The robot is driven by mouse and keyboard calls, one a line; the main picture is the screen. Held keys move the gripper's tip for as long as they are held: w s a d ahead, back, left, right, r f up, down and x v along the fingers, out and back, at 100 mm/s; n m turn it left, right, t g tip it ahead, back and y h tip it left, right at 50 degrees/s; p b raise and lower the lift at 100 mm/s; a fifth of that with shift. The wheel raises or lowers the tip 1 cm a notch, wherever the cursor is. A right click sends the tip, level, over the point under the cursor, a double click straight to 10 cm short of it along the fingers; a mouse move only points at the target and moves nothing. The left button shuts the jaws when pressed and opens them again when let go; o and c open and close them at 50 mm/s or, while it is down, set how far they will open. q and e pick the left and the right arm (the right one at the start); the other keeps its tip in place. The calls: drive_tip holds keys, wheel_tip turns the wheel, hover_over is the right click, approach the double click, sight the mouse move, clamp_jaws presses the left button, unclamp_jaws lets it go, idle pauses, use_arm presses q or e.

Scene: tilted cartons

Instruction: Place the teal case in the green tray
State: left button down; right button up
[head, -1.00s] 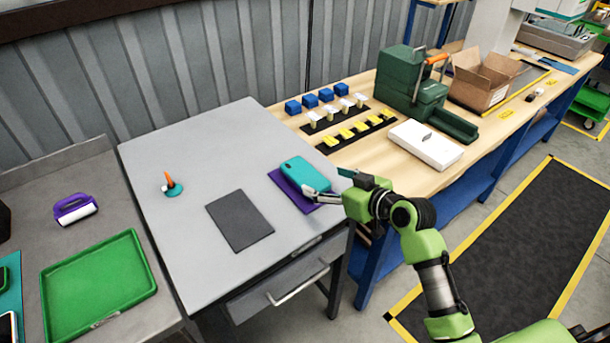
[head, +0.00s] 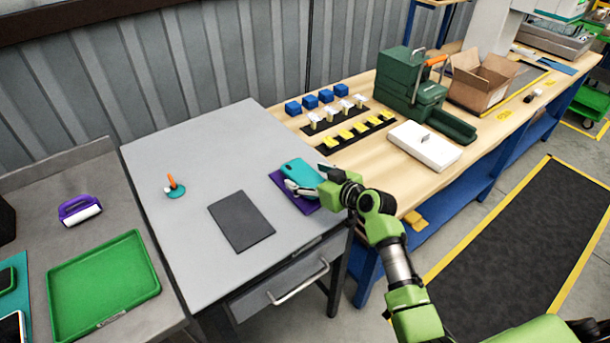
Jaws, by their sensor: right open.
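The teal case (head: 301,172) lies on a purple mat (head: 279,182) near the right edge of the grey table. My right gripper (head: 296,187) is open at the near right side of the case, with its fingers close to or overlapping the case's edge. I cannot tell whether they touch it. The green tray (head: 103,285) lies empty on the lower metal counter at the left. My left gripper is not in view.
A dark grey mat (head: 241,221) and a small orange-and-teal object (head: 174,187) lie on the grey table (head: 190,245). A purple-and-white roller (head: 79,210) lies behind the tray. The wooden bench holds blue blocks, a white box (head: 424,146) and a green toolbox (head: 411,85).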

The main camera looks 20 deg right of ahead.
drive_tip(key=c, duration=1.2)
drive_tip(key=shift+r, duration=0.1)
drive_tip(key=shift+c, duration=0.3)
drive_tip(key=shift+r+b, duration=0.3)
drive_tip(key=shift+r, duration=0.4)
drive_tip(key=s+a+r+b, duration=0.2)
drive_tip(key=s+a+r, duration=0.2)
drive_tip(key=s+r, duration=0.9)
drive_tip(key=s+d+f+n+g+y, duration=0.1)
drive_tip(key=s+n+g+y, duration=0.1)
drive_tip(key=s, duration=0.5)
drive_tip(key=s+d+f+n+g+y, duration=0.1)
drive_tip(key=s+d+n+g+y, duration=0.1)
drive_tip(key=s, duration=0.4)
drive_tip(key=n+g+y, duration=0.1)
drive_tip(key=n+y, duration=0.1)
drive_tip(key=shift+s+f+n, duration=0.4)
